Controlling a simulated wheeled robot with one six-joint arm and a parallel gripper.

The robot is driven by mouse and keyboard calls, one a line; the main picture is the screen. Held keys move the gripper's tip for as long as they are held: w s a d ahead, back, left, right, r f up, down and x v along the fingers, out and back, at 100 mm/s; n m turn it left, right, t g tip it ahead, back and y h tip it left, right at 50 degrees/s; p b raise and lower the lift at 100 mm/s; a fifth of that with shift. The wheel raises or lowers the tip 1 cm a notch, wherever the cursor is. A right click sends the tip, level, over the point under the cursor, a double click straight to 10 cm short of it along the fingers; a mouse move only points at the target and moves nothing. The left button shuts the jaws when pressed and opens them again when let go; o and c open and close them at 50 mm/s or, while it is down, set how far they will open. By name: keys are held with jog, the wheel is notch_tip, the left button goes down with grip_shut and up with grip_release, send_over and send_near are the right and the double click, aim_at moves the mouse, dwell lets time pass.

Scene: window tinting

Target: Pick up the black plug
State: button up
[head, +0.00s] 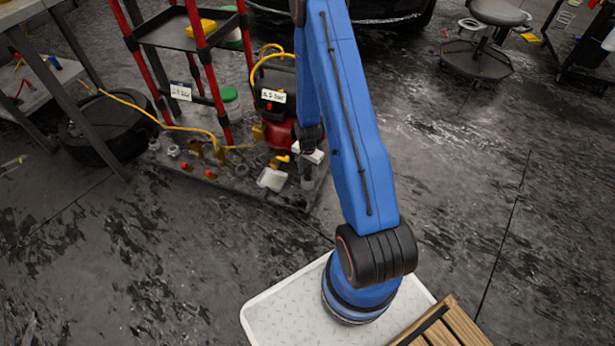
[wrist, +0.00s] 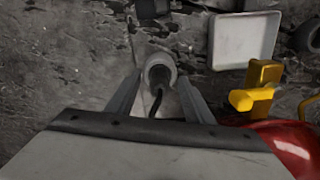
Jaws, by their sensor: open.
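A black plug (wrist: 158,76) with a dark cable shows in the wrist view, set in a round grey rim or holder (wrist: 160,60). My gripper (wrist: 160,77) is open, with one finger to the left of the plug and one to the right. The fingers seem apart from it, and I cannot tell how deep they reach around it. In the head view my gripper (head: 308,164) is low over the cart's bottom shelf, just above a grey cylinder (head: 307,182). The plug itself is hard to make out there.
A white tray (wrist: 245,40) lies to the right of the plug. A yellow fitting (wrist: 257,92) and a red tank (wrist: 290,145) are close on the right. Red cart posts (head: 207,70) and a yellow hose (head: 150,112) stand left of my arm.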

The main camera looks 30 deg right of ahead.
jog(key=c, duration=1.1)
jog(key=shift+c, duration=0.2)
jog(key=shift+r, duration=0.15)
